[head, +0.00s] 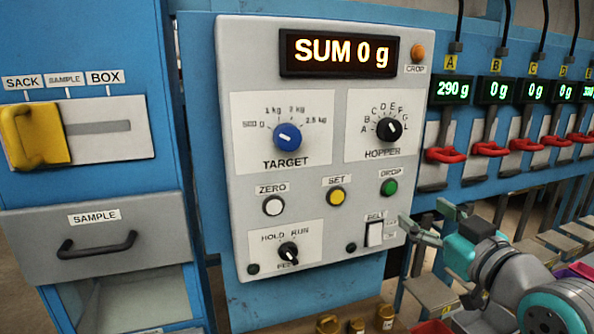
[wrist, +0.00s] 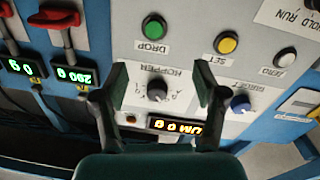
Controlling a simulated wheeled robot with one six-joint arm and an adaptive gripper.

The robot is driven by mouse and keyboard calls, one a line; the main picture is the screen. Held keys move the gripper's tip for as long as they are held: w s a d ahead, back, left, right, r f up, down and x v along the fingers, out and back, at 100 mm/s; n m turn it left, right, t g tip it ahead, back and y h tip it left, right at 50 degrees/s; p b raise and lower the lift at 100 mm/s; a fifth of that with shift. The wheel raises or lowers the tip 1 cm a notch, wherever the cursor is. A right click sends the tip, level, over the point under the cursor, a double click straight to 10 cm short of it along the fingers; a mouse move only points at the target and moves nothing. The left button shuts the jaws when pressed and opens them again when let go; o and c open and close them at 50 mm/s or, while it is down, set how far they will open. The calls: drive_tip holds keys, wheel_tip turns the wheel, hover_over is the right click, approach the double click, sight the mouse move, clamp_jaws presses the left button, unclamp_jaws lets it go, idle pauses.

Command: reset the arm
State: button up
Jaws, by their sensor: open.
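My gripper (head: 426,224) is open and empty at the lower right corner of the grey control panel (head: 222,150) in the head view. My arm reaches in from the lower right. In the wrist view the two dark fingers of my gripper (wrist: 162,76) stand wide apart, with the hopper knob (wrist: 157,91) visible between them and nothing held. The wrist picture shows the panel upside down. I cannot tell whether a fingertip touches the panel near the belt switch (head: 375,233).
The panel display (head: 338,53) reads SUM 0 g. Red levers (head: 446,155) line the right, under displays; A reads 290 g. At left are a yellow slider handle (head: 36,135) at the SACK end and a shut sample drawer (head: 100,240). Small jars (head: 386,316) stand below.

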drive_tip(key=s+a+f+m+h, duration=0.15)
drive_tip(key=s+f, duration=0.25)
drive_tip(key=f, duration=0.6)
drive_tip(key=s+f+m+g+h, duration=0.1)
drive_tip(key=s+f+m, duration=0.3)
drive_tip(key=f, duration=0.7)
drive_tip(key=s+f+m+h, duration=0.15)
drive_tip(key=s+f, duration=0.35)
drive_tip(key=f, duration=0.5)
drive_tip(key=s+a+f+h, duration=0.1)
drive_tip(key=s+f, duration=0.3)
drive_tip(key=s, duration=0.3)
drive_tip(key=s+f, duration=0.4)
drive_tip(key=s, duration=0.3)
drive_tip(key=s+a+n+g, duration=0.1)
drive_tip(key=s, duration=1.6)
drive_tip(key=shift+s+a+r+n+g, duration=0.2)
drive_tip(key=shift+s+n+g, duration=0.1)
